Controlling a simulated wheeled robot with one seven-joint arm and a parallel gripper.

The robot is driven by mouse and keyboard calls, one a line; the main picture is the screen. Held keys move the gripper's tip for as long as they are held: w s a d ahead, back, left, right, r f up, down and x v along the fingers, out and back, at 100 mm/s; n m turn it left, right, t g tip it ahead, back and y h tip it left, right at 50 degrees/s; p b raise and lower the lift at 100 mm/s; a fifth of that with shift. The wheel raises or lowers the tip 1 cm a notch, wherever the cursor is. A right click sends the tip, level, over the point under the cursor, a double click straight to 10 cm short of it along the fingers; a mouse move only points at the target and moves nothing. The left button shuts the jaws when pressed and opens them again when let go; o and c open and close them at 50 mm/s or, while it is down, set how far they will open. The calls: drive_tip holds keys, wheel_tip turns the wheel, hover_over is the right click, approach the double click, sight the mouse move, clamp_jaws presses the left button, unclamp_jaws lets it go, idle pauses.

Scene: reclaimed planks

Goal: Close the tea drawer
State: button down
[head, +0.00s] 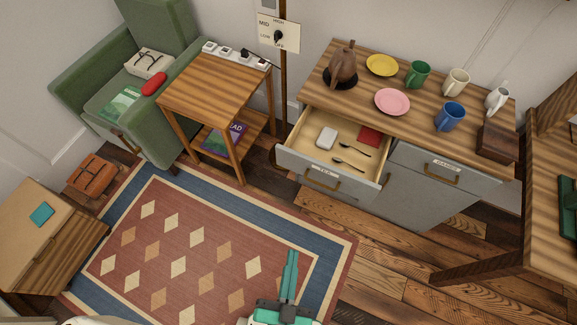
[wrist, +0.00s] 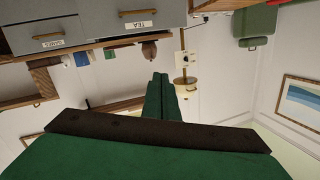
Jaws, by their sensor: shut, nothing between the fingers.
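The tea drawer (head: 322,172) is the left drawer of the grey sideboard (head: 405,205), and it stands pulled out in the head view. Inside are a white item (head: 326,138), a red item (head: 369,136) and two dark spoons (head: 348,163). Its front has a brass handle (head: 322,183) and a small label. In the wrist view, which is upside down, the drawer front (wrist: 138,20) shows at the top. My gripper (head: 291,254) is shut and empty over the rug, in front of the drawer and apart from it; its fingers also show in the wrist view (wrist: 160,77).
The neighbouring drawer (head: 443,170) is shut. A small side table (head: 213,88) and a green armchair (head: 128,90) are at left. A wooden desk (head: 545,200) is at right. The rug (head: 200,250) is clear.

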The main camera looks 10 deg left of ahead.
drive_tip(key=w+a+f+m+t+h, duration=0.1)
drive_tip(key=w+a+f+m, duration=0.25)
drive_tip(key=w+m, duration=0.2)
drive_tip(key=w+a+f+m+t+h, duration=0.1)
drive_tip(key=w+a+f+m, duration=0.25)
drive_tip(key=w+m, duration=0.2)
drive_tip(key=m+g+h, duration=0.2)
drive_tip(key=m+h, duration=0.1)
drive_tip(key=m, duration=0.4)
approach(284, 158)
drive_tip(key=x, duration=0.6)
drive_tip(key=shift+w+d, duration=0.15)
